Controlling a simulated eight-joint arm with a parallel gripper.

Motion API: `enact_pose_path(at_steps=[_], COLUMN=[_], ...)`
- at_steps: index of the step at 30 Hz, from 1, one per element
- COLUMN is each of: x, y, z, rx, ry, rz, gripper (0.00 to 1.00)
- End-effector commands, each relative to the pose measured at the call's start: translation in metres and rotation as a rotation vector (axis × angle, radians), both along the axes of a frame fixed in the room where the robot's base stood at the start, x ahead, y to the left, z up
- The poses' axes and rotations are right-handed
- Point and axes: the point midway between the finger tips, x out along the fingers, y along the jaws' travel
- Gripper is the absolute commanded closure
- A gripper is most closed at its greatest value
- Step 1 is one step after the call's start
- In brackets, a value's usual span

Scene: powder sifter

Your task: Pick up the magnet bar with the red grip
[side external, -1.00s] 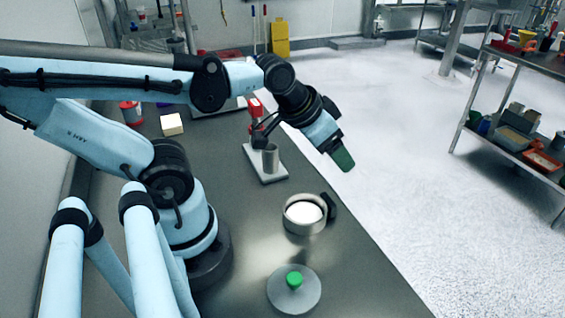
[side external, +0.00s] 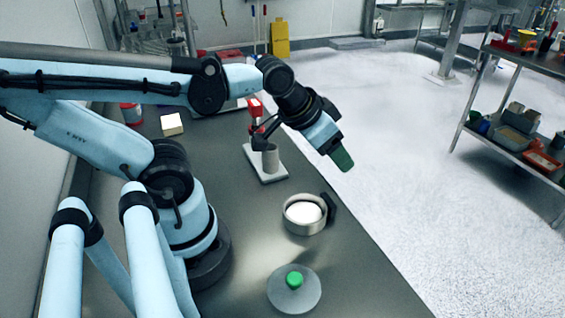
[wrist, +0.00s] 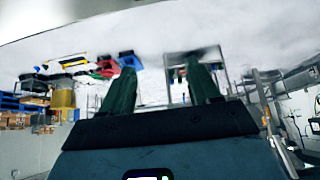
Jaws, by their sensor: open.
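A red part (side external: 255,107), which looks like the magnet bar's red grip, stands upright on a small stand with a white base (side external: 270,176), in the middle of the side view. A grey cylinder (side external: 271,160) is on the same stand. The bar itself is not clearly seen; dark parts cover the middle of the stand. My gripper (side external: 343,160) is raised to the right of the stand, apart from it, with green fingers angled down. In the wrist view its two green fingers (wrist: 161,80) are spread with nothing between them.
A round sifter pan (side external: 290,224) with white powder and a grey lid (side external: 312,296) with a green knob are on the dark bench (side external: 235,200). A white block (side external: 171,124) and red jar (side external: 131,113) are at the back left. Open floor lies beyond the bench's right edge.

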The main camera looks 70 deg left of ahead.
Motion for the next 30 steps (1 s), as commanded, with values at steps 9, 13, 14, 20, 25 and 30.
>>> enact_pose_path(at_steps=[9,13,14,20,25,30], x=[-0.001,-0.005,-0.006,-0.022,-0.038,-0.052], y=[0.003,0.019,0.026,0.082,0.125,0.149], z=[-0.002,-0.013,-0.015,-0.025,-0.011,0.011], rx=[0.038,0.233,0.303,0.82,1.159,1.325], ry=[0.013,0.092,0.123,0.45,0.823,1.168], rz=[-0.023,-0.153,-0.2,-0.566,-0.838,-1.011], gripper=[0.38,0.38,0.38,0.38,0.38,0.38])
